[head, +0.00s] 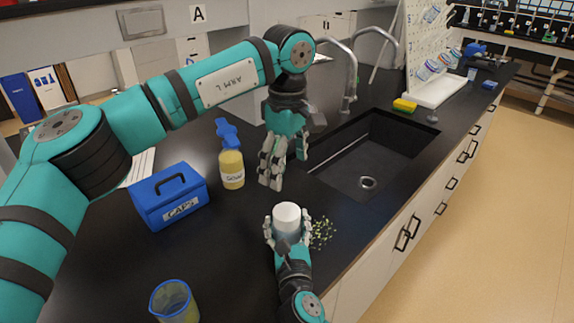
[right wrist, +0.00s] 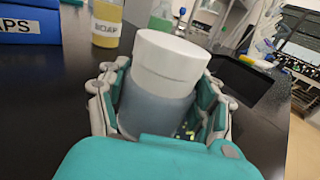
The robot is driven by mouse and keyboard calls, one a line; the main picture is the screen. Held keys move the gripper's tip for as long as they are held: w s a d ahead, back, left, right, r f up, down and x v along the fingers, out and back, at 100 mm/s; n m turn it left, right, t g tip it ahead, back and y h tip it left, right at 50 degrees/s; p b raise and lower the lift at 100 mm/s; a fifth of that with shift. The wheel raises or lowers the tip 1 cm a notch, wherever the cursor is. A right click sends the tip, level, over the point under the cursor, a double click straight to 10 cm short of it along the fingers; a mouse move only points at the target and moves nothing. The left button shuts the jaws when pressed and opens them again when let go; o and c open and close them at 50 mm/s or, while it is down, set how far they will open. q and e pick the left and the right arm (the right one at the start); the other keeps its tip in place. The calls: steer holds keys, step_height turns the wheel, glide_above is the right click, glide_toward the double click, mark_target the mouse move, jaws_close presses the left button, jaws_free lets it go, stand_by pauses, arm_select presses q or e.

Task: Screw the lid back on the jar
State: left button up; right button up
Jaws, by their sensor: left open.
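The jar (right wrist: 155,103) stands upright on the black counter with a bluish-grey body. The white lid (head: 287,212) sits on top of the jar and looks level; I cannot tell how tightly it is on. The lid also shows in the right wrist view (right wrist: 171,58). My right gripper (head: 287,235) is around the jar body from the near side, with fingers on both sides of it. My left gripper (head: 272,182) is open and empty, pointing down above the counter, behind the jar and apart from it.
A blue caps box (head: 170,197) and a yellow soap bottle (head: 232,168) stand left of the jar. A beaker (head: 174,302) is at the front. Small crumbs (head: 322,232) lie right of the jar. The sink (head: 375,155) opens behind right.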

steer(key=o, duration=0.5)
steer(key=shift+s, duration=0.1)
steer(key=s, duration=0.4)
steer(key=s+d, duration=0.1)
steer(key=s, duration=0.6)
steer(key=shift+s+d, duration=0.15)
steer(key=shift+s, duration=0.2)
